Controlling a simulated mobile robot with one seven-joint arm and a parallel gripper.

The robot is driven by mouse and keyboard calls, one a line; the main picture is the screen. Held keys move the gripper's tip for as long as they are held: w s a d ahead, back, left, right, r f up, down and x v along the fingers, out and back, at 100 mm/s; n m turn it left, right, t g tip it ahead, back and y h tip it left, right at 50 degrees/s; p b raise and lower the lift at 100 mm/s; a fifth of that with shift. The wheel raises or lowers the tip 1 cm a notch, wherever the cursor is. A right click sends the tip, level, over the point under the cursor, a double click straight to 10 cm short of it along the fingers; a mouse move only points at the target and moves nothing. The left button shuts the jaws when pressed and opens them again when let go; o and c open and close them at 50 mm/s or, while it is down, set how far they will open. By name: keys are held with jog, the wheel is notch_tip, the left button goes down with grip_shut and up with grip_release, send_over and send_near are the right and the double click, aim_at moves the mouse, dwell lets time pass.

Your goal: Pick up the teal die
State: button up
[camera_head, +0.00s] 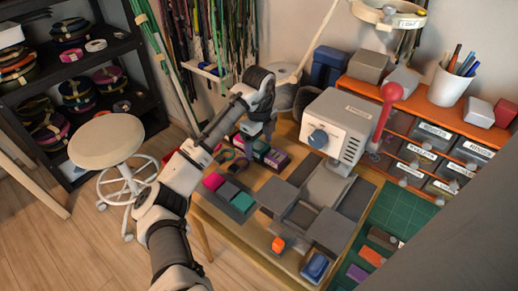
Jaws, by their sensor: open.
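A teal block (243,201), which looks like the teal die, sits at the right end of a small grey holder on the wooden table (235,228). A dark block (228,190) and a magenta block (213,181) sit to its left in the same row. My gripper (250,138) points down above the back left of the table, behind and apart from the teal block. It is open and looks empty. The fingertips are small and partly lost against dark items below them.
A grey-white machine (338,128) with a blue knob and red-handled lever stands right of the holder. A dark box with purple parts (272,158) lies near my gripper. An orange block (278,244) and a blue block (316,266) are at the front. A stool (105,142) stands left.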

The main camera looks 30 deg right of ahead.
aim_at(259, 146)
jog(key=shift+f, duration=0.15)
jog(key=c, duration=1.2)
jog(key=shift+o, duration=0.2)
notch_tip(259, 146, up, 20)
jog(key=shift+p, duration=0.4)
